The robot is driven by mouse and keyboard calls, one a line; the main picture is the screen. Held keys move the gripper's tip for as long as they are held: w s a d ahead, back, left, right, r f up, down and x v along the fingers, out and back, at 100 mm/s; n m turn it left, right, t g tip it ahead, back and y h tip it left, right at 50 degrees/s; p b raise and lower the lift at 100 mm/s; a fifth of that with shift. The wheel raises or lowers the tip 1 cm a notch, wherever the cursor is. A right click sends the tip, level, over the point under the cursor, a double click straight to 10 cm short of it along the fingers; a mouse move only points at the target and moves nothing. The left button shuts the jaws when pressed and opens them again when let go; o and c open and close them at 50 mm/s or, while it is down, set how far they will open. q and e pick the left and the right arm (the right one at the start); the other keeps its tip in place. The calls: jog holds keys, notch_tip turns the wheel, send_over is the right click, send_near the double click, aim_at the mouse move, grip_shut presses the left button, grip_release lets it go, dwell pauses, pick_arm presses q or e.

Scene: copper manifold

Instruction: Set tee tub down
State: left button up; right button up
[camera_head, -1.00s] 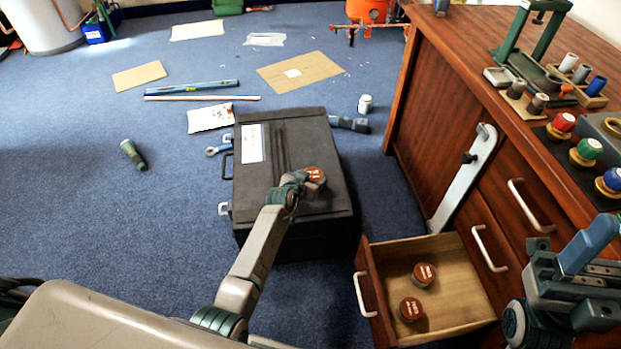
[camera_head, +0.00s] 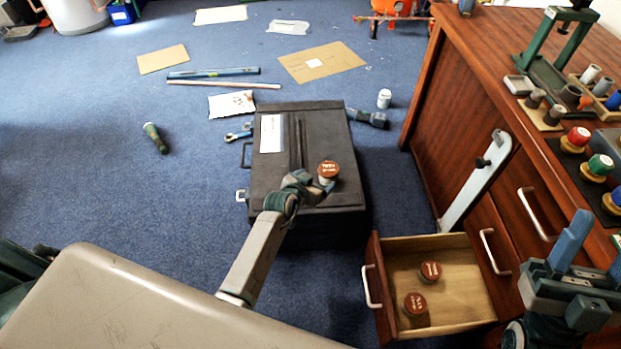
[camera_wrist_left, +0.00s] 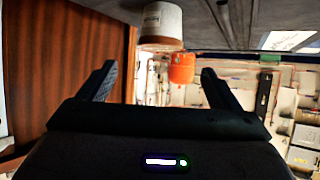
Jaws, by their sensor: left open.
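A tub with a brown lid and white side (camera_head: 328,170) stands upright on the black case (camera_head: 330,120), near its right front part. In the left wrist view, which is upside down, the tub (camera_wrist_left: 162,22) appears at the top with its lid downward. My left gripper (camera_head: 316,188) is open beside the tub, on its near left side. In the wrist view, its two fingers (camera_wrist_left: 160,78) are apart with nothing between them, and the tub lies beyond them. My right gripper (camera_head: 585,245) is at the lower right edge, partly cut off; its jaw opening is unclear.
An open drawer (camera_head: 460,292) holds two brown-lidded tubs (camera_head: 430,271) (camera_head: 415,303). The wooden bench (camera_head: 450,90) stands at the right with coloured-topped items on it. Tools, cardboard and a white can (camera_head: 384,98) lie around the case. Blue carpet at left is mostly clear.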

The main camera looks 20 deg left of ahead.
pick_arm(q)
jog(key=s+d+r+m+t+h, duration=0.15)
jog(key=s+r, duration=0.25)
jog(key=r, duration=0.4)
jog(key=s+r+m+t+h, duration=0.2)
jog(key=s+r+t+h, duration=0.15)
jog(key=r, duration=0.35)
jog(key=s+d+r+m+t+h, duration=0.1)
jog(key=s+r+m+h, duration=0.1)
jog(key=s+r, duration=0.45)
jog(key=s+a+r+n+t+y, duration=0.3)
jog(key=s+r, duration=0.3)
jog(key=r, duration=0.4)
jog(key=s+a+r+n+t+y, duration=0.3)
jog(key=s+a+r+t, duration=0.2)
jog(key=r, duration=0.5)
jog(key=shift+s+r+t+y+p, duration=0.3)
jog(key=shift+s+r+t+p, duration=0.1)
jog(key=shift+s, duration=0.1)
pick_arm(e)
jog(key=w+f+m+g+h, duration=0.3)
jog(key=h, duration=0.1)
jog(key=shift+w+d+f, duration=0.1)
jog(key=shift+w+f, duration=0.25)
jog(key=shift+w, duration=0.05)
jog(key=shift+f, duration=0.1)
